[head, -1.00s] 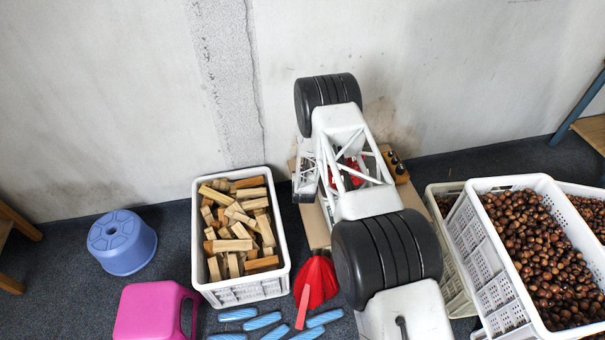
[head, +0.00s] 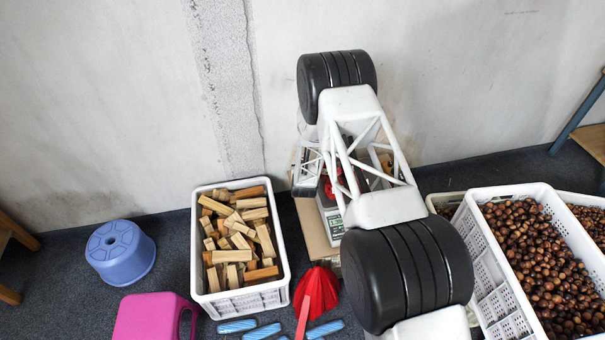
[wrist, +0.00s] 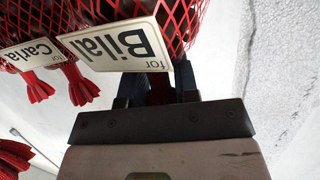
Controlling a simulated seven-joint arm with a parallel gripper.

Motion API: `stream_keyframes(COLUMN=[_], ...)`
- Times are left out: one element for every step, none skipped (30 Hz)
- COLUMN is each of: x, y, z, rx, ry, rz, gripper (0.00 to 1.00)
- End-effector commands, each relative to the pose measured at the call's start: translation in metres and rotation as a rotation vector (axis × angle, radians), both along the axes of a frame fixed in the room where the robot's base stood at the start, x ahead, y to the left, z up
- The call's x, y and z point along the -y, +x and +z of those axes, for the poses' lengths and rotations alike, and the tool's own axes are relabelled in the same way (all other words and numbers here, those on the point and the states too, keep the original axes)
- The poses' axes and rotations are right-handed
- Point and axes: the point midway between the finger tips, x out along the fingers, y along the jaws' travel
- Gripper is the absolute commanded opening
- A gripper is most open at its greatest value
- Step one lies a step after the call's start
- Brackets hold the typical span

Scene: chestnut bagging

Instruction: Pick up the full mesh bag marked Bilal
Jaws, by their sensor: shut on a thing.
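In the wrist view my gripper (wrist: 158,88) is shut on the gathered red neck of a mesh bag. The bag (wrist: 182,18) is red net with dark contents, and a white tag reading "for Bilal" (wrist: 112,45) hangs beside the jaws. In the head view my arm hides the gripper and most of the bag; only a bit of red mesh (head: 330,188) shows through the frame.
A scale (head: 334,226) stands on a cardboard-coloured surface below my arm. A red bundle (head: 317,292) lies in front. A crate of wood blocks (head: 205,297) is left, a chestnut crate (head: 488,268) right. A blue stool (head: 121,250) and pink stool (head: 150,318) stand left.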

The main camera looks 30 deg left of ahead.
Motion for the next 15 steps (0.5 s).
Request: stream_keyframes(x=[-0.001, -0.001, -0.001, -0.001, -0.001, -0.001, -0.001, -0.001, -0.001, -0.001, -0.001, -0.001, -0.001, -0.001, -0.001], y=[0.001, 0.001, 0.001, 0.001, 0.001, 0.001, 0.001, 0.001, 0.001, 0.001, 0.001, 0.001, 0.001, 0.001, 0.001], z=[0.01, 0.014, 0.02, 0.024, 0.028, 0.032, 0.036, 0.039, 0.044, 0.046, 0.049, 0.052, 0.054, 0.056, 0.059], rx=[0.002, 0.002, 0.003, 0.003, 0.003, 0.002, 0.002, 0.002, 0.002, 0.002, 0.002, 0.002, 0.002, 0.002, 0.003], ry=[0.002, 0.002, 0.003, 0.003, 0.003, 0.002, 0.002, 0.002, 0.002, 0.002, 0.002, 0.002, 0.002, 0.002, 0.002], rz=[0.0, 0.0, 0.0, 0.0, 0.0, 0.0, 0.0, 0.0, 0.0, 0.0, 0.0, 0.0, 0.0, 0.0, 0.0], gripper=[0.0, 0.0, 0.0, 0.0, 0.0, 0.0, 0.0, 0.0, 0.0, 0.0, 0.0, 0.0, 0.0, 0.0, 0.0])
